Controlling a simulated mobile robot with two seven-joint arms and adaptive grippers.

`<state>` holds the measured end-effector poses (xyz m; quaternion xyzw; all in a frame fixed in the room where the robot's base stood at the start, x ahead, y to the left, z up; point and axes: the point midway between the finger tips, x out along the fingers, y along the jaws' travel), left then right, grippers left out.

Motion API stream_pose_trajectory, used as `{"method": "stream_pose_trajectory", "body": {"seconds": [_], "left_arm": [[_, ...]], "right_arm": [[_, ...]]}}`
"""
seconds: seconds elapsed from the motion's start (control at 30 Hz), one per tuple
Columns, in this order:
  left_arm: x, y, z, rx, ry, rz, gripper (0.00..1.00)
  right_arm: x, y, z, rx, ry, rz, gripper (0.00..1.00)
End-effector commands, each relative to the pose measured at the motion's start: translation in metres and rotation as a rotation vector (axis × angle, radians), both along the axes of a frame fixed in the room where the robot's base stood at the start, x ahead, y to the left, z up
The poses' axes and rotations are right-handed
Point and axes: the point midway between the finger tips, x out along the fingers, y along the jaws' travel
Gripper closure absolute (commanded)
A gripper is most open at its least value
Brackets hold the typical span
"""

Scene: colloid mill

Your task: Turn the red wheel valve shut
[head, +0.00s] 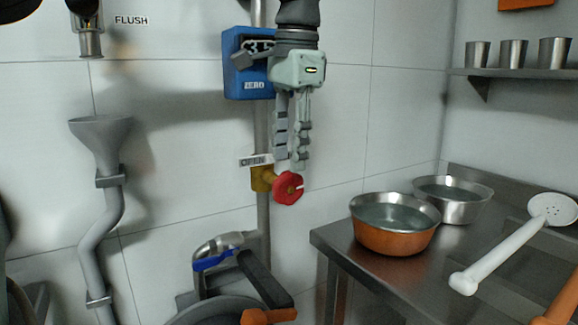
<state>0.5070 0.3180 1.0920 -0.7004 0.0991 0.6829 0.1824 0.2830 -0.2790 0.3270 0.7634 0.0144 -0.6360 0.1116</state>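The red wheel valve (288,187) is a small red handwheel on a yellow body (262,179), mounted on a vertical grey pipe near the middle of the head view. A white tag reading OPEN (255,160) sits just above it. My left gripper (290,163) hangs from above with its grey fingers pointing down, its tips just above the wheel in the picture. Whether the tips touch the wheel is unclear. I see nothing between the fingers, but their opening is hard to judge from this angle. My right gripper is not in view.
A blue-handled valve (214,261) is lower left. A grey funnel pipe (102,128) stands left.

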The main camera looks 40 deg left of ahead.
Motion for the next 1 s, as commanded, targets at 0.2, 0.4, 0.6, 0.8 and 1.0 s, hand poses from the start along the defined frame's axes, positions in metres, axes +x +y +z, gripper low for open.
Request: {"method": "stream_pose_trajectory", "body": {"seconds": [0.2, 0.4, 0.6, 0.8, 1.0], "left_arm": [[0.001, 0.003, -0.027, 0.000, 0.001, 0.000, 0.63], [0.002, 0.004, -0.033, 0.000, -0.001, 0.000, 0.63], [0.002, 0.004, -0.033, 0.000, -0.001, 0.000, 0.68], [0.002, 0.004, -0.033, 0.000, -0.001, 0.000, 0.93], [0.002, 0.004, -0.033, 0.001, 0.000, 0.000, 1.00]], "right_arm": [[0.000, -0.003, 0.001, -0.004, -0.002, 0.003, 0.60], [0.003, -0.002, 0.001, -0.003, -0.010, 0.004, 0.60], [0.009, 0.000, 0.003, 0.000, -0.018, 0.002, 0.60], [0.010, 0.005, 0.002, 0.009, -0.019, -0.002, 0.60], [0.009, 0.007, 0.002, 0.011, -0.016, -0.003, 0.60]]}}
